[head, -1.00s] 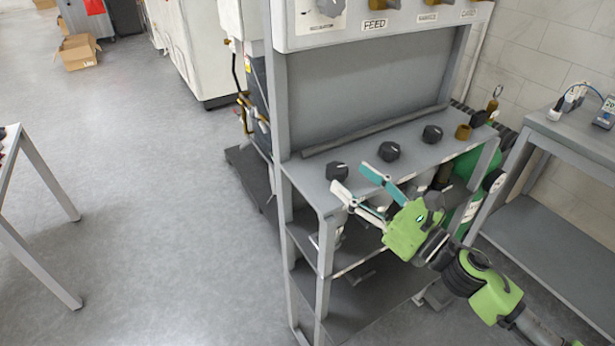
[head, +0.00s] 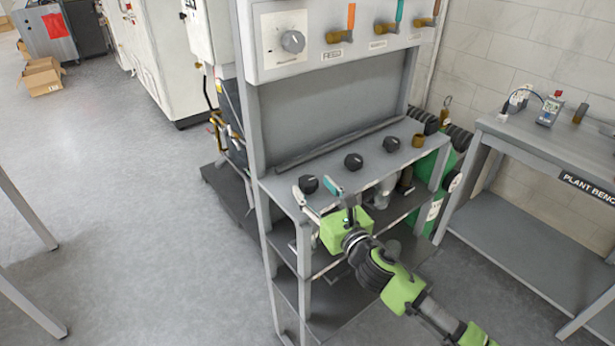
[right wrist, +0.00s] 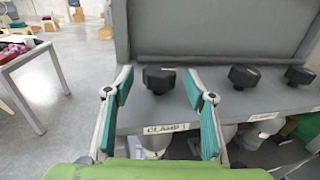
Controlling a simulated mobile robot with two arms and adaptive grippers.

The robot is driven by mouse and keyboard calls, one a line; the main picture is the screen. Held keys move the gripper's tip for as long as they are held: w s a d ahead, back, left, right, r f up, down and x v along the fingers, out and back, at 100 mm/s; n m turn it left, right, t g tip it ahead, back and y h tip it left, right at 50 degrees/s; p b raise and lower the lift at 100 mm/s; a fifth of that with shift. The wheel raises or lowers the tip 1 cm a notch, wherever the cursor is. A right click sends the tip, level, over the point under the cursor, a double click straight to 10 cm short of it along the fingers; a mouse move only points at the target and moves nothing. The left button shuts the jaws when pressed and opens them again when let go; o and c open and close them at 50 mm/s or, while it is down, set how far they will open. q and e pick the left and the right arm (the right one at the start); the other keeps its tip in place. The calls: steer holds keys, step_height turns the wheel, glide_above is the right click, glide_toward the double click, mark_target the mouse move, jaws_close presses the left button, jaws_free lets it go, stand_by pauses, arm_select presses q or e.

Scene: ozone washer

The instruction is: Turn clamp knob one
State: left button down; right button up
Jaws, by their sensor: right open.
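Clamp knob one is a black knob (head: 308,184) at the left end of a row of three on the grey shelf (head: 348,178). In the right wrist view the knob (right wrist: 159,79) stands between and a little beyond the fingertips, above a label reading CLAMP with its end unclear. My right gripper (head: 316,192) is open at the shelf's front edge, its teal-padded fingers (right wrist: 158,84) spread on either side of the knob. I see no clear contact. The other two black knobs are the middle one (head: 353,161) and the right one (head: 391,144). My left gripper is not in view.
A panel above the shelf carries a grey dial (head: 293,41) and several coloured-handled valves. A brass fitting (head: 418,140) stands at the shelf's right end. The plant bench (head: 545,155) is at the right. Open floor (head: 130,200) lies at the left.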

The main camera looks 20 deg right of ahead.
mark_target(313, 187)
steer(key=w, duration=0.3)
steer(key=shift+w+a, duration=0.25)
steer(key=shift+w, duration=0.05)
steer(key=shift+w+a, duration=0.1)
steer(key=shift+w, duration=0.2)
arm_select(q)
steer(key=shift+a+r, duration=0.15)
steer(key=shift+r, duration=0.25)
arm_select(e)
steer(key=c, duration=1.1)
steer(key=shift+c, duration=0.2)
